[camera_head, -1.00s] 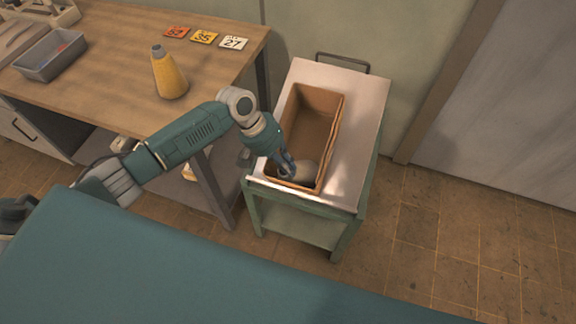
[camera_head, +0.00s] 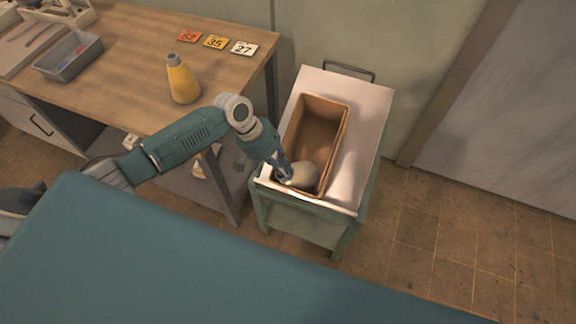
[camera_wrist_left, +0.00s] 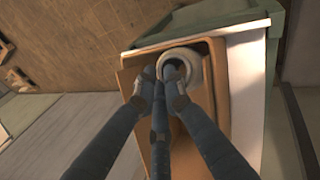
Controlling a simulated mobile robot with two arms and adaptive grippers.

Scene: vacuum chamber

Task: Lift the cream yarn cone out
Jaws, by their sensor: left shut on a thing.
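The cream yarn cone (camera_head: 303,176) is at the near end of the brown bin (camera_head: 345,122), which stands on the cart. My left gripper (camera_head: 285,177) reaches in over the bin's near left side and is shut on the cone. In the left wrist view the fingertips (camera_wrist_left: 162,88) are at the rim of the cone (camera_wrist_left: 190,57), whose hollow end faces the camera. The fingers hide part of the cone. I cannot tell whether it touches the bin floor. My right gripper is not in view.
The green cart has a pale top (camera_head: 365,150), clear to the right of the bin. A yellow cone (camera_head: 183,80) stands on the wooden table (camera_head: 130,60), near number cards (camera_head: 215,42) and a grey tray (camera_head: 68,55). A wall is behind the cart.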

